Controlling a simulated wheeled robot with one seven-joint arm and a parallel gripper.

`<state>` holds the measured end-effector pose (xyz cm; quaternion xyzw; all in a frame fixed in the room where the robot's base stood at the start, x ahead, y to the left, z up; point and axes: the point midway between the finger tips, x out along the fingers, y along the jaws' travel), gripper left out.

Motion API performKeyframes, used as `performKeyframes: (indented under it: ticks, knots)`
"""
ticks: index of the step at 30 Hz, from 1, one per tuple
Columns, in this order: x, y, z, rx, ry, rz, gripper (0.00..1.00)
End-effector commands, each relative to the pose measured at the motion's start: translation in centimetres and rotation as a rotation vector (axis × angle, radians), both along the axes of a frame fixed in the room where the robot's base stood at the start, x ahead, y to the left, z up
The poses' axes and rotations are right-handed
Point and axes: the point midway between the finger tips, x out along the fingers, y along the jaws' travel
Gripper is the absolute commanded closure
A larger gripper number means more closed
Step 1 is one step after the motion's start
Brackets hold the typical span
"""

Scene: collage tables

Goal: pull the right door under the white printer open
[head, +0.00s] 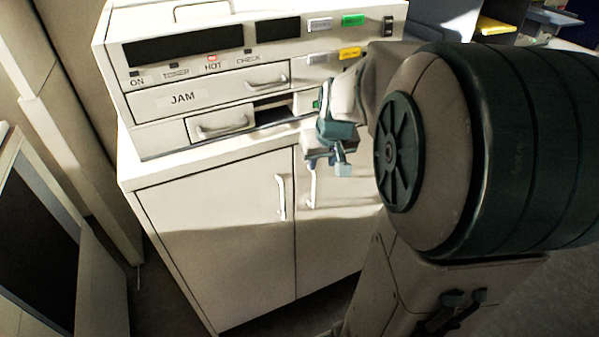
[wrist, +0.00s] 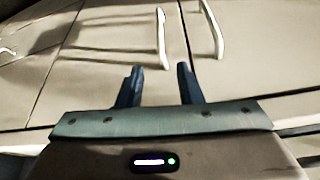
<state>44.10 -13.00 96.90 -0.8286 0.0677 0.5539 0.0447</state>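The white printer (head: 215,70) stands on a white cabinet with two shut doors. The right door (head: 335,240) has a vertical white handle (head: 312,187) near the seam, and my arm covers its right part. My gripper (head: 328,163) is in front of the upper part of this door, close to the handle's top. In the wrist view my gripper (wrist: 158,86) has its two dark fingers apart with nothing between them. Two pale handles, one (wrist: 162,38) and another (wrist: 213,30), lie beyond the fingertips on either side of the door seam. I see no contact with either.
The left door (head: 215,240) has its own handle (head: 281,198) just left of the seam. A printer drawer (head: 220,125) above sticks out a little. A dark-fronted unit (head: 40,235) stands at the left. Some floor shows between it and the cabinet.

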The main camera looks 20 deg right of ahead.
Motion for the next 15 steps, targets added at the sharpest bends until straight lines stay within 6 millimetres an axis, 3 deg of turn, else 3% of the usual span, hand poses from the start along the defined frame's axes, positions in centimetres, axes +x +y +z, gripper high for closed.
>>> performKeyframes:
  ticks: [5,15]
  knots:
    - [0.8,-0.2,-2.2,0.000,0.003,0.000,0.67]
    - [3.3,-0.6,-8.6,0.000,0.005,0.000,0.67]
